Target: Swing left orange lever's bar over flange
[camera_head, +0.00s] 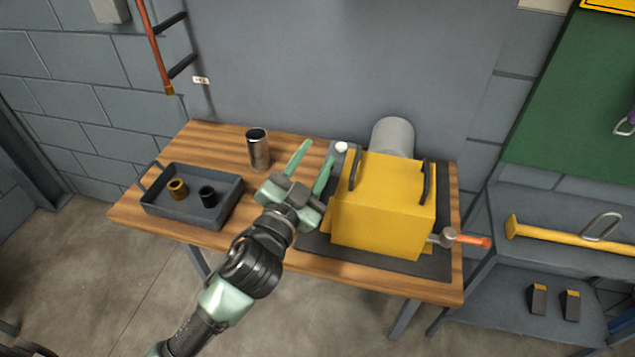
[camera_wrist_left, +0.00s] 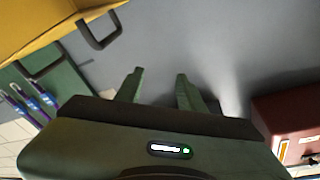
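The yellow casing (camera_head: 385,205) stands on a dark mat on the table, with two dark handles on its top. A piece with a grey end and an orange handle (camera_head: 473,241) sticks out at its right side. I cannot make out a left orange lever or the flange; my gripper covers part of the casing's left side. My left gripper (camera_head: 317,152) is open and empty, just left of the casing, fingers pointing toward the wall. In the left wrist view its fingers (camera_wrist_left: 158,75) stand apart with nothing between them, and the casing (camera_wrist_left: 40,25) is at upper left. My right gripper is not in view.
A grey tray (camera_head: 168,212) with a brass ring and a black ring is on the table's left. A metal cylinder (camera_head: 258,150) stands behind. A white ball (camera_head: 341,148) and grey cylinder (camera_head: 393,136) are near the casing's back. A shelf (camera_head: 560,252) stands at right.

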